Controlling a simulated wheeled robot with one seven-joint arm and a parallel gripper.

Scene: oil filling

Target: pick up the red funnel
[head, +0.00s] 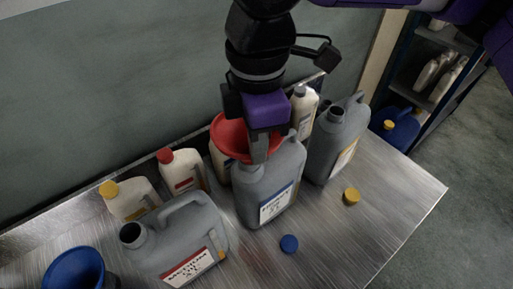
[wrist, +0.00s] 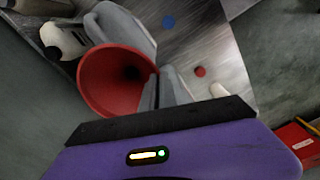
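The red funnel (head: 228,137) is upright, wide mouth up, among the containers at the back of the metal table. In the wrist view the funnel (wrist: 108,78) shows its open cone and dark throat. My gripper (head: 259,150) points down at the funnel's right rim, and its fingers (wrist: 160,90) overlap that rim in the wrist view. I cannot tell whether they are shut on it. The funnel's spout is hidden, so I cannot tell what it rests in. The grey middle jug (head: 272,185) stands just in front, below my fingers.
Grey jugs stand at the front left (head: 178,238) and right (head: 338,140). White bottles with a yellow cap (head: 130,198) and a red cap (head: 183,172) stand behind. A blue funnel-like item (head: 75,270) is at front left. Blue (head: 289,243) and yellow (head: 351,196) caps lie on the table (head: 400,190), whose right side is clear.

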